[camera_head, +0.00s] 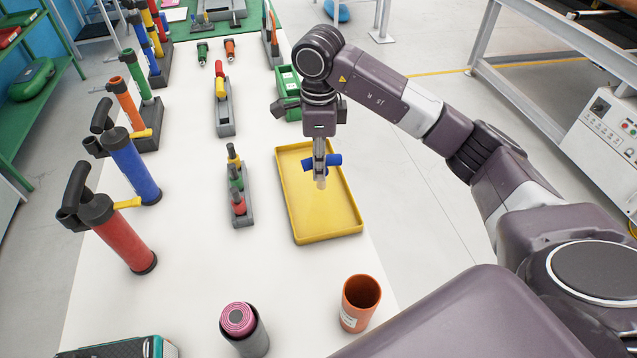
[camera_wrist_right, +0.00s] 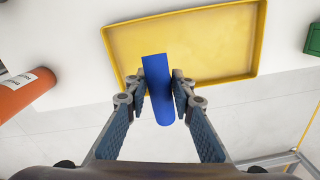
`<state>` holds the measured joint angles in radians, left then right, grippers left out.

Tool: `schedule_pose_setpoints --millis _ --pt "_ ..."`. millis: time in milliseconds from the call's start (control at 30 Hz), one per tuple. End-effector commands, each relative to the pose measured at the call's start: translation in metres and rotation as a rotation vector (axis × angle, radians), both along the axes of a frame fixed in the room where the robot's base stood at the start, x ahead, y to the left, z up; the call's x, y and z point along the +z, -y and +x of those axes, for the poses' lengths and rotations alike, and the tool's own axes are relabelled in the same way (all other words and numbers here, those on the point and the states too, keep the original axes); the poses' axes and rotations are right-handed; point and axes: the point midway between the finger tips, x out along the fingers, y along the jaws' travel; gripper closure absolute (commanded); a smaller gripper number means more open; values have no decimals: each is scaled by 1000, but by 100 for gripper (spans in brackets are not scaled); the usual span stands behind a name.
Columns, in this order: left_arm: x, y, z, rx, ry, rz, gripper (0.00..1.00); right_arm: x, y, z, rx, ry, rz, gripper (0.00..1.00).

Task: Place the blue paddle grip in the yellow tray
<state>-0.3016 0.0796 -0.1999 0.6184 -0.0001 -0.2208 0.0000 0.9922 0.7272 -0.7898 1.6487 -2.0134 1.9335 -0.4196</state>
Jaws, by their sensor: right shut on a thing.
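The blue paddle grip (camera_head: 334,159) is a short blue cylinder held between the fingers of my right gripper (camera_head: 320,172). In the right wrist view the blue grip (camera_wrist_right: 158,88) sits between both fingertips of the right gripper (camera_wrist_right: 165,92), which is shut on it. The yellow tray (camera_head: 337,238) is a shallow rectangular tray on the white table. The gripper and grip appear above the tray's far part in the head view; the exact height is hard to tell. The yellow tray also shows in the right wrist view (camera_wrist_right: 215,45). My left gripper is not in view.
An orange cup (camera_head: 360,303) and a grey tube with a pink roll (camera_head: 240,325) stand near the front. A rack of small coloured grips (camera_head: 238,195) is left of the tray. Red (camera_head: 118,235) and blue (camera_head: 133,168) pumps stand further left. A green box (camera_head: 288,85) is behind the tray.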

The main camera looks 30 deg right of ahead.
Motion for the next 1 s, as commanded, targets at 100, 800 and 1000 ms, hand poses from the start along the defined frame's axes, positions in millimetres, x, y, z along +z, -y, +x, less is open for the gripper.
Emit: schedule_pose_setpoints --millis 100,800,1000 --pt "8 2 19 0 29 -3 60 -19 0 -1 -2 -3 -1 100" --pt "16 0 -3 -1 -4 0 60 -74 0 0 0 1 0 100" --pt "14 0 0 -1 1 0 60 -76 0 0 0 1 0 71"
